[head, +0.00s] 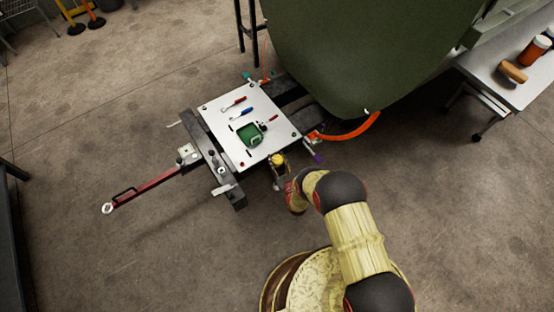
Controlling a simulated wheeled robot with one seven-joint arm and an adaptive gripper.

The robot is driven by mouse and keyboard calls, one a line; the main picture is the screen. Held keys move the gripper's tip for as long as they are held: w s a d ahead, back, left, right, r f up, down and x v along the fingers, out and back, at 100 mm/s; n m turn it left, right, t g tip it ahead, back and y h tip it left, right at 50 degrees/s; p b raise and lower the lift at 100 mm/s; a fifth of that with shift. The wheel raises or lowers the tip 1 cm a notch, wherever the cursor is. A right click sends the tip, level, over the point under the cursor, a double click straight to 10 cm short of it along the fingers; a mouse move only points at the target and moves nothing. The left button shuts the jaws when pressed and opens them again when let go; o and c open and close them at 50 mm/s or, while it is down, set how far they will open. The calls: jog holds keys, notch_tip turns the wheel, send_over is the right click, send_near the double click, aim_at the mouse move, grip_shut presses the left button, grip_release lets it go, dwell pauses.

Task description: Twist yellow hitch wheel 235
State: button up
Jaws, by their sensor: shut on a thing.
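The yellow hitch wheel (278,160) shows as a small yellow round knob at the front right edge of the white panel, on the dark trailer frame. My gripper (279,178) is right at the wheel, reaching in from below right. It is shut on the wheel, though the fingers are small and partly hidden by the wheel and my wrist. How far the wheel is turned cannot be made out.
The white panel (222,112) carries a green box (250,135) and several small tools. A red tow bar (150,187) extends left. An orange hose (350,133) and the large green fuselage (365,50) lie behind. A grey table (495,70) stands right.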

jog(key=m+h, duration=0.2)
jog(key=h, duration=0.2)
jog(key=m+t+h, duration=0.1)
jog(key=m+h, duration=0.2)
jog(key=h, duration=0.1)
jog(key=shift+a, duration=0.2)
jog(key=shift+d+m+g+h, duration=0.15)
jog(key=shift+m+g+h, duration=0.35)
jog(key=shift+m+h, duration=1)
jog(key=shift+d+m+g+h, duration=0.1)
jog(key=shift+m+g+h, duration=0.4)
jog(key=shift+m+h, duration=0.95)
jog(key=shift+n+h, duration=0.35)
jog(key=shift+h, duration=0.4)
jog(key=o, duration=1.2)
jog(key=shift+d, duration=0.1)
jog(key=v, duration=1.2)
